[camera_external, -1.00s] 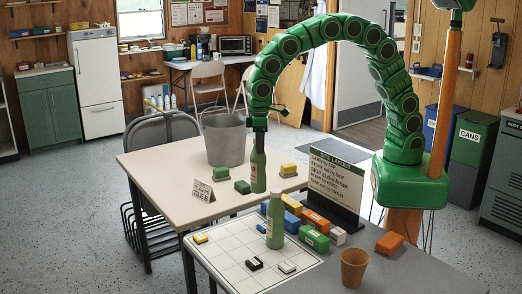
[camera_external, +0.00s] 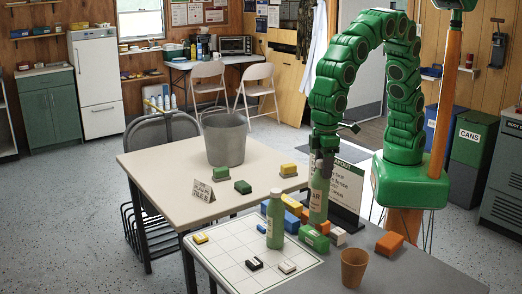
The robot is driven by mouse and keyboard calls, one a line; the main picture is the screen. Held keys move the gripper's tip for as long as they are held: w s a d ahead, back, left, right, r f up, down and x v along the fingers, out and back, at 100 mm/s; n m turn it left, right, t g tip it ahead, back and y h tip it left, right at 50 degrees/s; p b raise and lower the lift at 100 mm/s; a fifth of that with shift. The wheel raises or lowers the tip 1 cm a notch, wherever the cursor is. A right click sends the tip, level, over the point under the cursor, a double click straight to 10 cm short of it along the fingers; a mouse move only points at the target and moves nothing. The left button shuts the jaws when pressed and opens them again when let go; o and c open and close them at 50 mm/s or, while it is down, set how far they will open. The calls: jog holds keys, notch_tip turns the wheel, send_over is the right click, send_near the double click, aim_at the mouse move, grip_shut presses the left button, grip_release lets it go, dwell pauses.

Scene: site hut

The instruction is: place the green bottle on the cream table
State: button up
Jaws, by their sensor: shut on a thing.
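My gripper (camera_external: 323,158) is shut on a green bottle (camera_external: 319,198) by its neck. The bottle is upright over the grey table, in front of the dark-framed sign and among the coloured blocks. I cannot tell whether its base touches the table. A second green bottle (camera_external: 275,222) stands upright on the white grid sheet, left of the held one. The cream table (camera_external: 180,180) is behind and to the left of the grey table. It bears a grey bucket (camera_external: 224,140), two green blocks, a yellow block (camera_external: 288,170) and a small sign card (camera_external: 203,190).
The grey table (camera_external: 390,275) holds the grid sheet (camera_external: 225,260), several coloured blocks, an orange block (camera_external: 389,243) and a brown cup (camera_external: 354,268). The sign (camera_external: 350,185) stands behind the held bottle. The cream table's front right part is bare.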

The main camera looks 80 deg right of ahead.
jog(key=s+a+n, duration=0.1)
jog(key=s+a, duration=0.3)
jog(key=s, duration=0.6)
notch_tip(320, 180, down, 10)
jog(key=shift+d+r, duration=0.15)
jog(key=shift+s, duration=0.1)
jog(key=o, duration=1.3)
notch_tip(320, 180, up, 12)
jog(key=shift+r, duration=0.1)
